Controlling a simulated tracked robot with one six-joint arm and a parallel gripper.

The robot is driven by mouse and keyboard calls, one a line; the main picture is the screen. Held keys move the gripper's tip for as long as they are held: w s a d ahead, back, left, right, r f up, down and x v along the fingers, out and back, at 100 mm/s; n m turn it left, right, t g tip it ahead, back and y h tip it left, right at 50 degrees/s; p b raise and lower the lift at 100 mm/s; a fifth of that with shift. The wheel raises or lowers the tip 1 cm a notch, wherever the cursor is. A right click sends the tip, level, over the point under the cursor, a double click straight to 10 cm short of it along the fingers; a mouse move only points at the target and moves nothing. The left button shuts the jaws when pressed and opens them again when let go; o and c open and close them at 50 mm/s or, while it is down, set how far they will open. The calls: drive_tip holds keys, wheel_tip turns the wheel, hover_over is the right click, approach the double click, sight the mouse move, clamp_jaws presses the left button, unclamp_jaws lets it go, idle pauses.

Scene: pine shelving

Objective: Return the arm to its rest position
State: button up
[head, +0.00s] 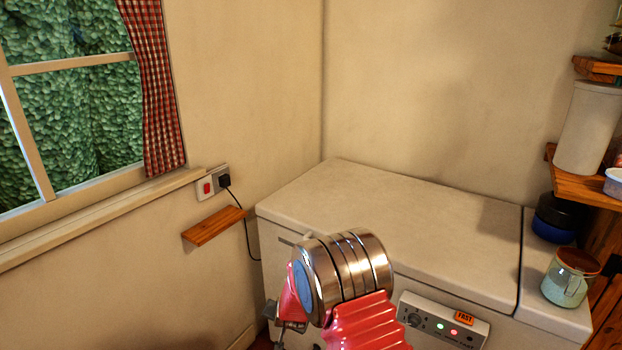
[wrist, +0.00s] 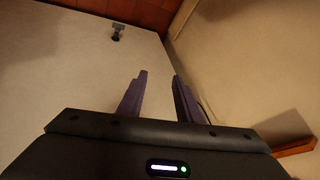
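My arm (head: 345,275), red with a ribbed metal joint, is folded in front of the white chest freezer (head: 420,215) in the head view. My gripper (wrist: 160,76) shows in the wrist view with its two dark purple fingers apart and nothing between them. The fingers touch nothing that I can see. In the head view the gripper's fingers cannot be made out clearly behind and below the arm.
A small wooden ledge (head: 214,227) juts from the left wall under a socket (head: 213,184) with a plug and black cable. A green mug (head: 566,280) and a dark blue container (head: 556,217) stand on the freezer's right end. Wooden shelves (head: 580,187) hold a white canister (head: 588,128). The freezer lid is mostly clear.

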drive_tip(key=s+d+r+n, duration=0.1)
drive_tip(key=s+d+r, duration=0.7)
drive_tip(key=s+r, duration=0.4)
drive_tip(key=s+d+r+n+h, duration=0.1)
drive_tip(key=s+d+r, duration=0.7)
drive_tip(key=s+r, duration=0.4)
drive_tip(key=s+d+r+n+g+h, duration=0.1)
drive_tip(key=s+d+r+n, duration=0.1)
drive_tip(key=s+d+r, duration=0.7)
drive_tip(key=s+r, duration=0.4)
drive_tip(key=shift+s, duration=0.25)
drive_tip(key=shift+r, duration=0.1)
